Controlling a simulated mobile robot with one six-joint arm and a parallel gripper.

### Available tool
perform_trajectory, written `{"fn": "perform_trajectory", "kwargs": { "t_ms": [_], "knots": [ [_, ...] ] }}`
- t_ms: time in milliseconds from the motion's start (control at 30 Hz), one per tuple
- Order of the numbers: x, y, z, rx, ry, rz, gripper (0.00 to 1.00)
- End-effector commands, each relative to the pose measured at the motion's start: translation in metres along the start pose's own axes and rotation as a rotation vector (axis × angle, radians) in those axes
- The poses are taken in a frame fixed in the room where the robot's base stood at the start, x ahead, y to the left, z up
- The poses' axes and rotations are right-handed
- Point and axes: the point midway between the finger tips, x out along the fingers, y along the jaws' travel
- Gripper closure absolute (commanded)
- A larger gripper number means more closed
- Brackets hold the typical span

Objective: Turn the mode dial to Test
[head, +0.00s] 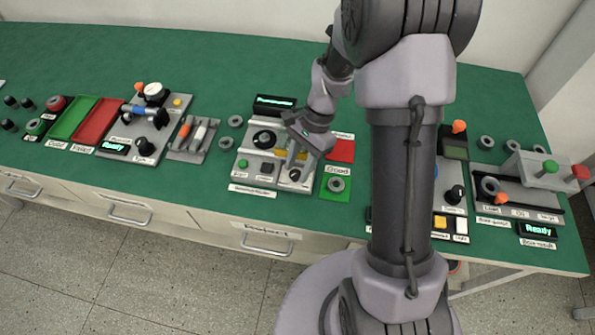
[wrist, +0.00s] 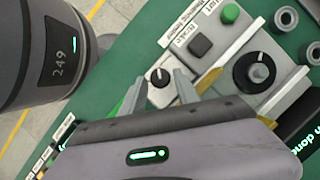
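A grey panel (head: 255,180) stands on the green bench, left of my arm. It carries a small black dial (wrist: 160,77), which also shows in the head view (head: 295,175), and a larger black dial (wrist: 253,74). The small dial has a white pointer mark. Their labels are too small to read, so I cannot tell which is the mode dial. My gripper (wrist: 161,82) is open over the panel, with a fingertip on either side of the small dial. I cannot tell whether the fingers touch it. The word Test is not readable.
The panel also has a green button (wrist: 229,13) and a dark square button (wrist: 200,46). Loose grey rings (wrist: 286,18) lie beside it. A green pad with a ring (head: 337,186) and a red pad (head: 341,151) are close to my gripper. Other stations stand along the bench.

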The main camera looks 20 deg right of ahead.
Motion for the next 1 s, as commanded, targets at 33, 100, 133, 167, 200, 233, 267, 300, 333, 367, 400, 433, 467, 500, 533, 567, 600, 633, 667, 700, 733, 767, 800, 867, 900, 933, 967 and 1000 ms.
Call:
{"fn": "perform_trajectory", "kwargs": {
  "t_ms": [33, 100, 133, 167, 200, 233, 267, 300, 333, 367, 400, 433, 467, 500, 533, 567, 600, 633, 667, 700, 733, 767, 800, 867, 900, 933, 967, 1000],
  "knots": [
    [0.0044, -0.0001, -0.0001, 0.0, 0.0, 0.0, 0.63],
    [0.0058, -0.0002, 0.0001, 0.0, 0.0, 0.0, 0.63],
    [0.0059, -0.0003, 0.0002, 0.0, 0.001, -0.001, 0.63],
    [0.0057, -0.0003, 0.0003, 0.0, 0.001, -0.001, 0.63],
    [0.0054, -0.0003, 0.0003, 0.0, 0.001, -0.001, 0.63],
    [0.0053, -0.0003, 0.0004, 0.0, 0.001, -0.001, 0.63],
    [0.0052, -0.0003, 0.0004, 0.0, 0.001, -0.001, 0.63],
    [0.0051, -0.0003, 0.0004, 0.0, 0.001, -0.001, 0.63],
    [0.005, -0.0003, 0.0004, 0.0, 0.001, -0.001, 0.66],
    [0.005, -0.0003, 0.0004, 0.0, 0.001, -0.001, 0.72],
    [0.005, -0.0002, 0.0004, 0.0, 0.001, -0.001, 0.8],
    [0.005, -0.0002, 0.0004, 0.0, 0.001, 0.0, 0.86],
    [0.005, -0.0002, 0.0004, 0.0, 0.001, -0.001, 0.92],
    [0.005, -0.0002, 0.0003, 0.0, 0.001, 0.0, 1.0],
    [0.0049, -0.0002, 0.0004, 0.0, 0.001, 0.0, 1.0],
    [0.0049, -0.0002, 0.0003, 0.0, 0.001, 0.0, 1.0],
    [0.0049, -0.0002, 0.0003, 0.0, 0.001, 0.0, 1.0],
    [0.0049, -0.0001, 0.0004, -0.001, 0.001, 0.0, 1.0],
    [0.0048, -0.0002, 0.0004, -0.002, 0.001, 0.0, 1.0],
    [0.0047, -0.0002, 0.0005, -0.005, 0.0, 0.002, 1.0],
    [0.0045, -0.0002, 0.0006, -0.008, 0.0, 0.003, 1.0],
    [0.0044, -0.0002, 0.0007, -0.012, 0.0, 0.006, 1.0],
    [0.0041, -0.0002, 0.0009, -0.021, 0.0, 0.009, 1.0],
    [0.0035, -0.0004, 0.0012, -0.04, 0.0, 0.017, 1.0],
    [0.0029, -0.0007, 0.0013, -0.056, 0.0, 0.024, 1.0],
    [0.0026, -0.001, 0.0014, -0.069, 0.0, 0.029, 1.0],
    [0.0024, -0.0013, 0.0015, -0.085, 0.0, 0.036, 1.0],
    [0.0021, -0.0014, 0.0017, -0.109, -0.001, 0.046, 1.0]
  ]
}}
